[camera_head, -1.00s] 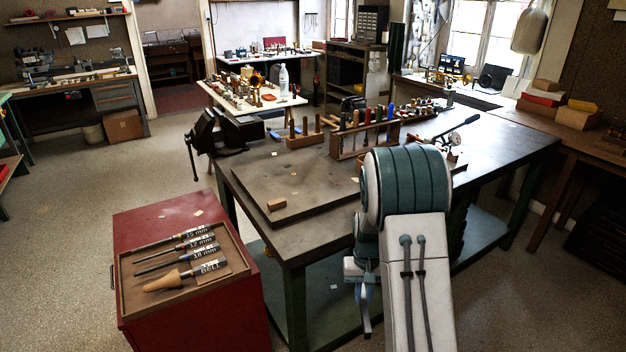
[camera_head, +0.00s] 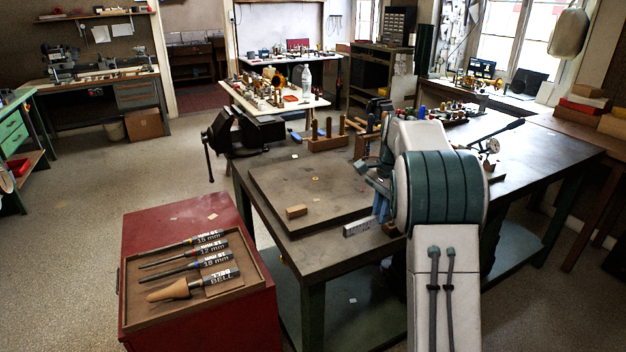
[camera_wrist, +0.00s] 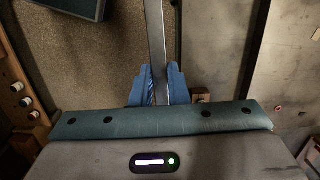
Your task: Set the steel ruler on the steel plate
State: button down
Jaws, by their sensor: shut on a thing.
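The steel ruler (camera_head: 358,228) is a pale metal strip near the front edge of the bench in the head view. In the wrist view the ruler (camera_wrist: 156,30) runs up from between the blue fingers of my gripper (camera_wrist: 158,87), which is shut on it. In the head view my gripper (camera_head: 380,207) is partly hidden by my arm. The steel plate (camera_head: 330,190) lies flat on the bench, to the left of the gripper. The plate (camera_wrist: 290,70) fills the right side of the wrist view. The ruler appears apart from it, off its edge.
A small wooden block (camera_head: 297,211) sits on the plate's near corner. A bench vise (camera_head: 240,130) and wooden tool racks (camera_head: 328,141) stand behind the plate. A red cabinet (camera_head: 200,310) with a tool tray is at the left. The plate's middle is largely clear.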

aim_at(334, 200)
jog(key=i, duration=1.15)
